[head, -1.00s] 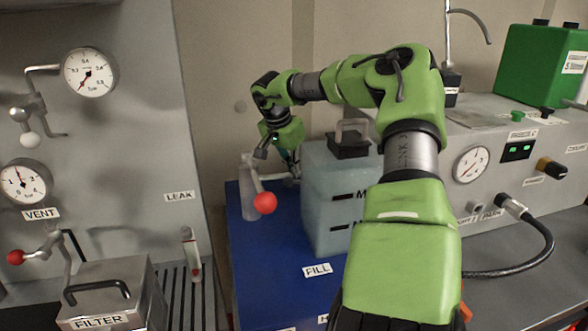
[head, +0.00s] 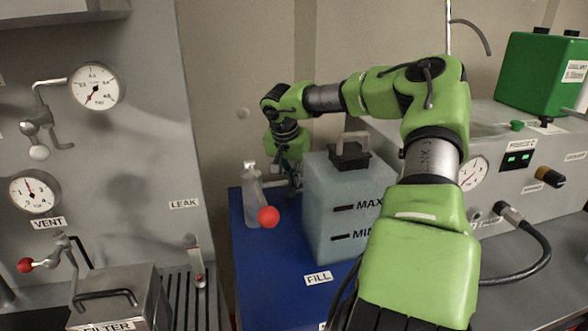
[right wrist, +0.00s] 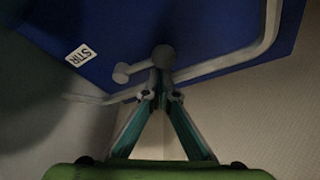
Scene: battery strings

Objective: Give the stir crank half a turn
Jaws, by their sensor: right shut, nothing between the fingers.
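The stir crank (right wrist: 122,72) shows in the right wrist view as a small grey arm with a rounded knob and a darker round end (right wrist: 163,57). It lies against a blue panel beside the white STIR label (right wrist: 78,54). My right gripper (right wrist: 160,95) is shut, with its teal fingers meeting just below the crank in the picture. Nothing shows between the fingertips; whether they touch the crank I cannot tell. In the head view my right gripper (head: 294,176) is small, beside the tank, and I cannot make out the crank clearly there. My left gripper is not in view.
A translucent tank (head: 326,222) marked MAX and MIN stands close right of the gripper. A red-knobbed lever (head: 268,217) is just left, in front. A bent grey rod (right wrist: 235,58) passes near the fingers. A grey panel with gauges stands at left.

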